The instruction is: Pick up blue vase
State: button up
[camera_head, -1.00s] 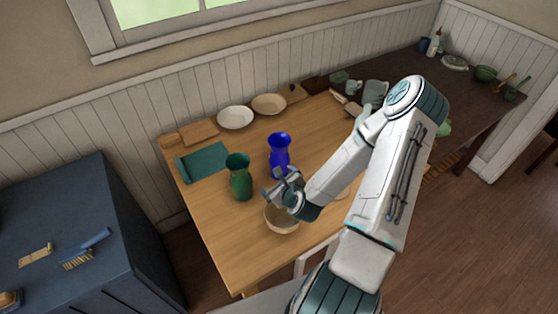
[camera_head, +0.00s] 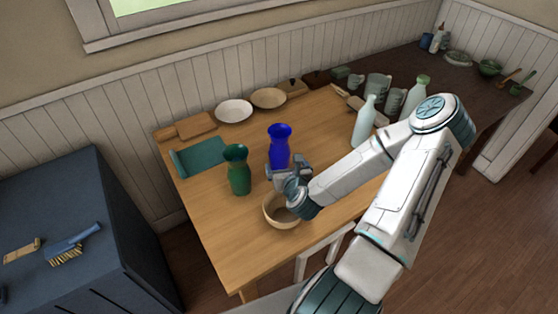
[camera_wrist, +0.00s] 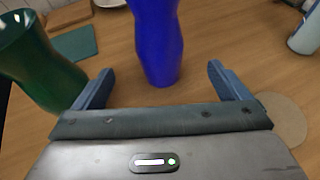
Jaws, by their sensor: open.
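The blue vase (camera_head: 280,146) stands upright on the wooden table, to the right of a green vase (camera_head: 238,170). My gripper (camera_head: 288,174) is low, just in front of the blue vase and above a wooden bowl (camera_head: 278,213). In the wrist view the blue vase (camera_wrist: 157,45) stands ahead, between the lines of the two open fingers (camera_wrist: 160,88) and a little beyond their tips. Its top is cut off there. The green vase (camera_wrist: 38,62) is close outside the left finger. The lower front of the blue vase is partly hidden by my gripper in the head view.
A pale bottle (camera_head: 364,123) stands to the right, near my arm. Plates (camera_head: 233,111), boards and a teal mat (camera_head: 203,157) lie at the back and left of the table (camera_head: 215,220). Mugs (camera_head: 378,86) stand at the back right. The front left of the table is clear.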

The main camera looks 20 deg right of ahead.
aim_at(280, 158)
jog(key=shift+w+f+b, duration=0.3)
jog(key=shift+f+b, duration=0.1)
jog(key=shift+b, duration=1.4)
jog(key=b, duration=0.3)
jog(key=shift+w+a+f+b, duration=0.1)
jog(key=shift+a+f+b, duration=0.1)
jog(key=shift+f+b, duration=0.1)
jog(key=b+x, duration=0.1)
jog(key=x, duration=0.3)
jog(key=shift+w+r, duration=0.1)
jog(key=shift+w, duration=0.1)
jog(key=shift+b+x, duration=0.55)
jog(key=shift+x, duration=2.65)
jog(key=shift+d+r, duration=0.2)
jog(key=shift+r, duration=0.05)
jog(key=c, duration=1.3)
jog(key=shift+w+r, duration=0.1)
jog(key=shift+c, duration=0.2)
